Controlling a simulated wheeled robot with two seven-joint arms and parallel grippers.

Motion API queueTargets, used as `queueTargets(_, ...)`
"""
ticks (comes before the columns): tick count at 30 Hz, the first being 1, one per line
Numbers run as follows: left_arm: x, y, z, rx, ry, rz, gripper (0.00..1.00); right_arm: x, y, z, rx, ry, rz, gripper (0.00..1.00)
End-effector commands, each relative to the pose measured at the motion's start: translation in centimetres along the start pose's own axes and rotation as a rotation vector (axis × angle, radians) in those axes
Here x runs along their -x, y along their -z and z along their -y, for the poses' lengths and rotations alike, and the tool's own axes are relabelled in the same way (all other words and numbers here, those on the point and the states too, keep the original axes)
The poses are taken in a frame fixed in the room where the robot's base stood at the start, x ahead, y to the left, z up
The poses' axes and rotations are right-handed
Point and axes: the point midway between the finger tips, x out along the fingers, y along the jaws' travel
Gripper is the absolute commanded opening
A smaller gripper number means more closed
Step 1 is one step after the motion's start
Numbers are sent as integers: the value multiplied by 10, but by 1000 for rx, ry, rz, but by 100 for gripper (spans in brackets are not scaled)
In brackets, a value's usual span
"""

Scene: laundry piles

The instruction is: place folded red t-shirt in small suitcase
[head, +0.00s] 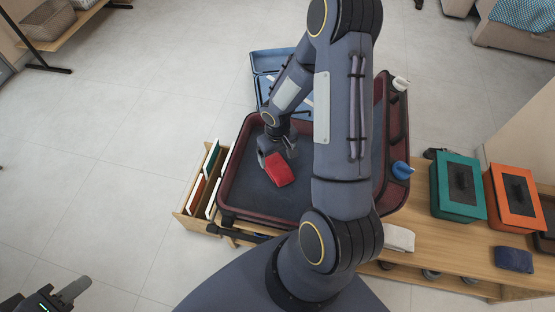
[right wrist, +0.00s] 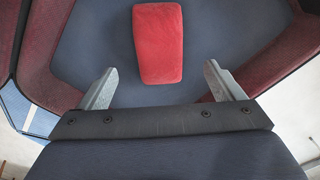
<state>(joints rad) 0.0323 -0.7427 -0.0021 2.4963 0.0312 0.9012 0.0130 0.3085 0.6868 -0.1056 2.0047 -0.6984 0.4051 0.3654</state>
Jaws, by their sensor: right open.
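The folded red t-shirt (head: 278,169) is a compact red block on the grey-blue lining of the open maroon suitcase (head: 233,168), left of its middle. In the right wrist view the t-shirt (right wrist: 158,42) lies just beyond and between the fingertips, with the lining around it. My right gripper (head: 277,151) is open at the t-shirt's far side, and its fingers do not clasp it. My right arm hides part of the suitcase's interior. My left gripper (head: 66,296) is partly in view at the bottom left, away from the suitcase; its opening cannot be told.
A blue open case (head: 266,62) lies behind the maroon suitcase. A wooden rack with upright folders (head: 205,180) stands at its left. On the wooden bench (head: 450,258) at right are a green box (head: 455,187), an orange box (head: 514,197) and a folded navy cloth (head: 514,259).

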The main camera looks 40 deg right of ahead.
Motion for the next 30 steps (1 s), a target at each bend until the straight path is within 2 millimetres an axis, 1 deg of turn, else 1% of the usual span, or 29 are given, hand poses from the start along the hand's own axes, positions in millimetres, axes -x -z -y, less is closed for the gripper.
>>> queueTargets(1, 4, 2, -2, 0, 0, 0, 36, 14, 1, 0, 0, -1, -5, 88)
queueTargets(3, 6, 3, -3, 0, 0, 0, 36, 27, 1, 0, 0, 0, -5, 88)
queueTargets(6, 8, 4, -4, 0, 0, 0, 36, 40, 1, 0, -1, 0, -3, 88)
queueTargets(11, 9, 5, -4, 0, 0, 0, 36, 53, 0, 0, 0, 1, -4, 88)
queueTargets(14, 9, 5, -4, 0, 0, 0, 36, 70, 0, 1, -11, 5, -23, 88)
queueTargets(17, 9, 5, -4, 0, 0, 0, 36, 103, -4, 5, -30, 17, -62, 88)
queueTargets(18, 9, 5, -4, 0, 0, 0, 36, 119, -8, 7, -41, 25, -82, 88)
queueTargets(20, 9, 5, -4, 0, 0, 0, 36, 144, -16, 12, -55, 43, -114, 88)
queueTargets(21, 9, 5, -4, 0, 0, 0, 36, 159, -22, 15, -64, 57, -134, 88)
queueTargets(24, 9, 4, -4, 0, 0, 0, 36, 194, -40, 26, -79, 97, -187, 88)
queueTargets(27, 9, 4, -4, 0, 0, 0, 36, 224, -62, 39, -87, 146, -239, 88)
queueTargets(30, 9, 4, -4, 0, 0, 0, 36, 249, -86, 52, -86, 200, -293, 88)
